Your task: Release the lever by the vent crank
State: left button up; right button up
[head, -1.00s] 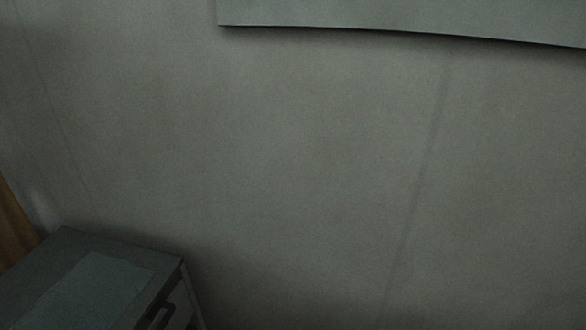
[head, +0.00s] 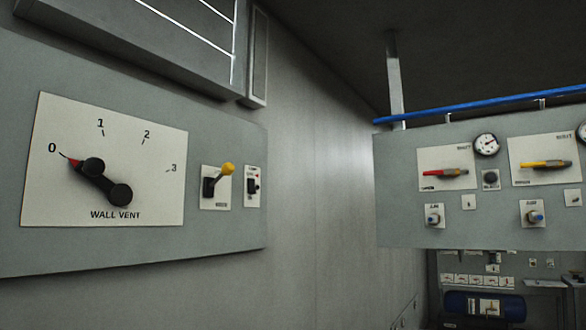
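The vent crank (head: 98,182) is a black arm with two round knobs on a white plate labelled WALL VENT, on the left wall panel. Its red tip points at 0 on a scale from 0 to 3. Just right of it, on a small white plate, is a lever (head: 219,178) with a yellow ball knob and a black base. The lever tilts up and to the right. Neither of my grippers is in view.
A small black switch (head: 253,186) sits right of the lever. A grey box (head: 165,35) hangs above the left panel. A second panel (head: 400,215) at right carries a red handle (head: 440,173), a yellow handle (head: 545,164) and gauges. A blue pipe (head: 480,106) runs above it.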

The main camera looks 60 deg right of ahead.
aim_at(228, 168)
jog(key=z, duration=1.45)
jog(key=i+l+u, duration=0.1)
jog(key=i+l, duration=0.25)
jog(key=l, duration=0.3)
jog(key=i+l+u, duration=0.15)
jog(key=i+l, duration=0.2)
jog(key=l, duration=0.3)
jog(key=j+u, duration=0.05)
